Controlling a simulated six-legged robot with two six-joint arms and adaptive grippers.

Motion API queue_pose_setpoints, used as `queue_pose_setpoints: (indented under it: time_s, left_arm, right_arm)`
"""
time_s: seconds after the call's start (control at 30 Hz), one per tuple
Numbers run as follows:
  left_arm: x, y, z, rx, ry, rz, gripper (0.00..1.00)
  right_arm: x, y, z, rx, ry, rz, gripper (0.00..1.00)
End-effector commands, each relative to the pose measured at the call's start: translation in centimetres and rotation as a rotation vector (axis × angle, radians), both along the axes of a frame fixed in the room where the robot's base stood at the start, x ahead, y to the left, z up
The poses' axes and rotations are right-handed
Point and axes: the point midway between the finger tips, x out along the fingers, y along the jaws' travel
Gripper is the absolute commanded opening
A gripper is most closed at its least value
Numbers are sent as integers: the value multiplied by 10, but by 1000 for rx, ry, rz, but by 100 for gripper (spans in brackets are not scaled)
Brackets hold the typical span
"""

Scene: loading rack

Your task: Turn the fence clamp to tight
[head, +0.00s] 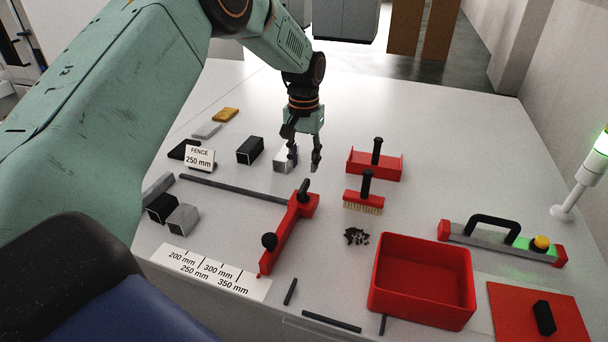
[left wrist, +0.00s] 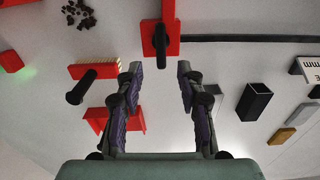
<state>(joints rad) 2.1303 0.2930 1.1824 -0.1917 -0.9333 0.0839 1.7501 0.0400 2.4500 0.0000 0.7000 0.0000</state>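The red fence (head: 287,234) lies across the table's middle, its lower end at the white millimetre scale (head: 212,276). A black clamp lever (head: 303,190) sits on its far end, and a round black knob (head: 269,241) nearer its lower end. My left gripper (head: 304,160) is open and empty, pointing down just beyond the lever. In the left wrist view, the black lever (left wrist: 160,46) on the red fence (left wrist: 168,10) shows ahead between the open fingertips (left wrist: 158,72). Whether the lever is tight or loose I cannot tell. My right gripper is not in view.
A dark rail (head: 232,188) runs left from the fence. A sign (head: 199,157) reads "FENCE 250 mm". A red dustpan (head: 388,165) and brush (head: 363,204) stand to the right, near dark crumbs (head: 356,236) and a red bin (head: 424,279). Dark and grey blocks (head: 250,150) lie left.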

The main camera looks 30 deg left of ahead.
Motion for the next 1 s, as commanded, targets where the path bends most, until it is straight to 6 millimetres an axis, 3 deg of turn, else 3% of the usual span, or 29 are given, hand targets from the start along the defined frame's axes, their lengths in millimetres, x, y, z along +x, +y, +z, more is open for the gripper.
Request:
queue_pose_setpoints:
  time_s: [0.1,0.3,1.0]
  left_arm:
    - [0,0,22,-1,-2,0,38]
    - [0,0,42,0,0,0,38]
    - [0,0,46,0,0,0,38]
  right_arm:
    - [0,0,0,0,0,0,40]
    - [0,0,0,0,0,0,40]
    - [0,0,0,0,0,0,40]
